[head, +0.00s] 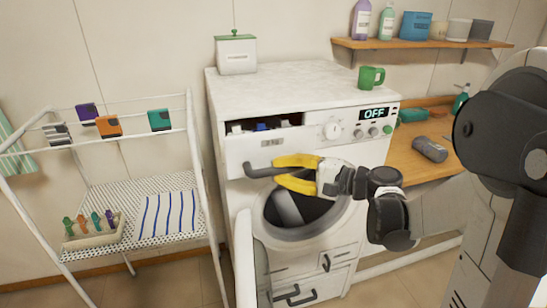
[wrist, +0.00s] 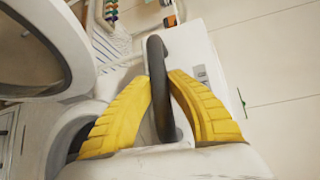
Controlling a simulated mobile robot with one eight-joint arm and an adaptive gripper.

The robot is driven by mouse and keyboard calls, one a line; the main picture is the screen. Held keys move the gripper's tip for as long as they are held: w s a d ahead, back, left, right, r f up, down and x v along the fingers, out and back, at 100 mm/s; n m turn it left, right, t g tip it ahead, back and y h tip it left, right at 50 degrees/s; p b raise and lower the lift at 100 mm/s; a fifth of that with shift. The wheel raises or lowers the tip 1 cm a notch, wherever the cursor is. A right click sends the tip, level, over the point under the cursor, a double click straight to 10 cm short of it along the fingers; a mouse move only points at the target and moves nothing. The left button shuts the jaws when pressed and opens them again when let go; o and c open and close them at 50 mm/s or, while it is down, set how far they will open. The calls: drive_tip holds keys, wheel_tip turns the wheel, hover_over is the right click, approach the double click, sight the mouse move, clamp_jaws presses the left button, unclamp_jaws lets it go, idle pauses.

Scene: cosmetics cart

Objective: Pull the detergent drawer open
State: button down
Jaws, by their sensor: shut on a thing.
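The detergent drawer (head: 272,154) is at the upper left of the white washing machine's front. It stands out from the machine, and its open top shows white and blue parts inside. A dark bar handle (head: 256,172) is on its front. My gripper (head: 281,171) has yellow fingers shut on this handle, one above and one below it in the head view. In the wrist view the handle (wrist: 156,60) runs between the two fingers (wrist: 160,78). The drawer front (wrist: 190,50) lies behind it. The fingers hide part of the handle.
The round washer door (wrist: 35,50) hangs open, with the drum opening (head: 300,212) below the drawer. A white drying rack (head: 197,180) stands at the left. A green mug (head: 370,77) and a white box (head: 236,55) are on the washer top. A wooden counter (head: 405,160) is at the right.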

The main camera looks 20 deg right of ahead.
drive_tip(key=s, duration=0.9)
drive_tip(key=shift+s, duration=0.35)
drive_tip(key=c, duration=1.3)
unclamp_jaws()
drive_tip(key=shift+a, duration=0.1)
drive_tip(key=shift+o, duration=0.2)
drive_tip(key=v, duration=1.2)
